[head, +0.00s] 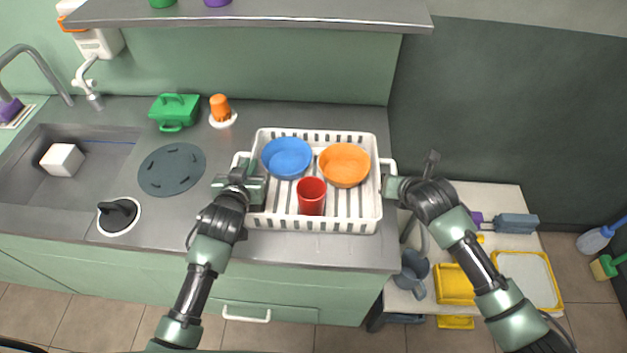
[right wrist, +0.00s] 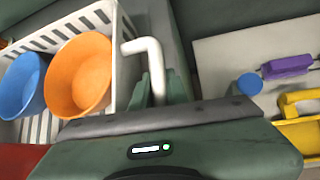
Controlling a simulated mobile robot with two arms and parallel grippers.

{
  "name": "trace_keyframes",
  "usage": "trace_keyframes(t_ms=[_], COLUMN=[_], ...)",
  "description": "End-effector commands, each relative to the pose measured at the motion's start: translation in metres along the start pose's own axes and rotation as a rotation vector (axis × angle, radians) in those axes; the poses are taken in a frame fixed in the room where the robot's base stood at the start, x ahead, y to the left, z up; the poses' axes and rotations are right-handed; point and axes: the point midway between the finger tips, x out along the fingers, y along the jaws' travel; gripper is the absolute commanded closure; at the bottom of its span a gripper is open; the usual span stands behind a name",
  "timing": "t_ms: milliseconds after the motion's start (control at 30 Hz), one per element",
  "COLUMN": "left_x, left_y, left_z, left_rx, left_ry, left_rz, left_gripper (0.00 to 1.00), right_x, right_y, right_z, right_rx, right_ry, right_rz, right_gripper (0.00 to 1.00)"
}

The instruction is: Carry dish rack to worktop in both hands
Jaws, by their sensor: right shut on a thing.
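The white dish rack (head: 365,222) is level over the right part of the grey worktop (head: 200,245); I cannot tell whether it touches the surface. It holds a blue bowl (head: 287,158), an orange bowl (head: 344,165) and a red cup (head: 311,197). My right gripper (head: 391,182) is shut on the rack's right handle, a white bent bar that shows in the right wrist view (right wrist: 150,58). My left gripper (head: 246,178) is at the rack's left handle (head: 240,158); its fingers are partly hidden, so its grip is unclear.
The sink (head: 92,160) is further left. A grey shelf (head: 260,14) hangs above. A lower pale table (head: 485,200) with yellow trays stands right.

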Motion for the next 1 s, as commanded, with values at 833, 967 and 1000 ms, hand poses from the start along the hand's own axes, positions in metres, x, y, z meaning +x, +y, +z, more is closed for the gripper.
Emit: trace_keyframes(t_ms=[833,967,1000], left_x=[-0.018,-0.02,-0.02], left_y=[0.001,0.001,0.001], left_z=[-0.043,-0.048,-0.049], left_rx=[-0.001,-0.001,-0.001], left_ry=[0.003,0.003,0.003], left_rz=[0.003,0.003,0.003], left_gripper=[1.0,1.0,1.0], right_x=[-0.032,-0.036,-0.036], right_y=[0.01,0.011,0.011], right_z=[0.033,0.037,0.037], right_rx=[0.0,0.0,0.0], right_ry=[-0.004,-0.004,-0.004], right_rz=[0.003,0.003,0.003], right_gripper=[1.0,1.0,1.0])
